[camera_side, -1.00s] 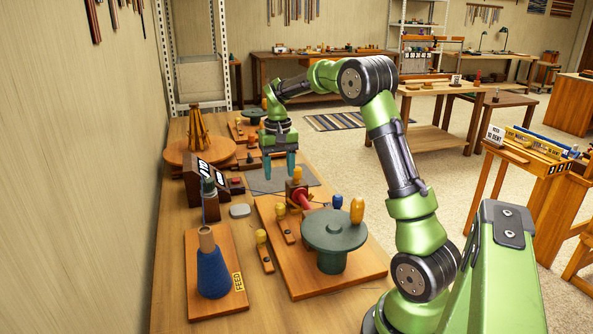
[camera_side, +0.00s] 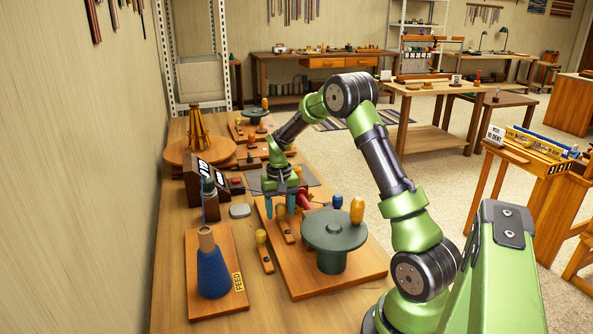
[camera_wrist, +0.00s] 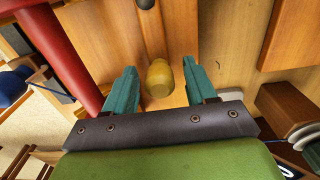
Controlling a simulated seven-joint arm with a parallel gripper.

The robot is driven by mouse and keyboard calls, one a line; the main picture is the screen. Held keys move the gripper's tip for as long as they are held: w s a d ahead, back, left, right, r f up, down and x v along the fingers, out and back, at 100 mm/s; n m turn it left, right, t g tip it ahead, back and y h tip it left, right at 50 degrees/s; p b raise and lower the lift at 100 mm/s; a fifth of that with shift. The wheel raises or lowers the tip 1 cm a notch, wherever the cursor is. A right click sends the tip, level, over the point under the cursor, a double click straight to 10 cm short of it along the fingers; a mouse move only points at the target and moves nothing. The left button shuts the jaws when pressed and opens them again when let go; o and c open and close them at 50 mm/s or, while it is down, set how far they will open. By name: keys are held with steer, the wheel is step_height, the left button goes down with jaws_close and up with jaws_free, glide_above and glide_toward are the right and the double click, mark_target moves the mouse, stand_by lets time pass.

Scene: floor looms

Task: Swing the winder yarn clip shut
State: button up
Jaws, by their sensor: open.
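The green winder (camera_side: 335,235) stands on a wooden board (camera_side: 310,282), with a tall yellow handle (camera_side: 357,210) on its disc. A small wooden lever (camera_side: 286,231), which looks like the yarn clip, lies on the board left of the winder. My gripper (camera_side: 286,208) is open and points down at this lever's far end. In the wrist view a yellow knob (camera_wrist: 159,78) stands between my open teal fingers (camera_wrist: 159,68), with a gap visible on both sides. In the side view the fingers partly hide this knob.
A red bar (camera_wrist: 62,55) runs close beside one finger. A blue yarn cone (camera_side: 212,270) on a "FEED" board and a grey puck (camera_side: 240,211) stand left. A blue knob (camera_side: 337,201) is behind the winder.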

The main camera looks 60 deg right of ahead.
jaws_close()
steer(key=shift+w, duration=0.1)
stand_by(0.3)
steer(key=shift+w+a+n, duration=0.2)
steer(key=shift+a+n, duration=0.1)
steer(key=shift+n, duration=0.35)
steer(key=shift+w+a+n, duration=0.2)
steer(key=shift+a+n, duration=0.1)
steer(key=shift+n, duration=0.35)
steer(key=n, duration=0.1)
steer(key=a+n, duration=0.1)
steer(key=shift+w+a+n, duration=0.25)
steer(key=shift+w+n, duration=0.05)
steer(key=shift+w, duration=0.05)
steer(key=shift+w+a+n, duration=0.1)
steer(key=shift+a+n, duration=0.6)
steer(key=shift+n, duration=0.5)
steer(key=shift+w+a+n, duration=0.1)
steer(key=shift+a+n, duration=0.6)
steer(key=shift+n, duration=0.5)
steer(key=shift+a+r, duration=0.1)
jaws_free()
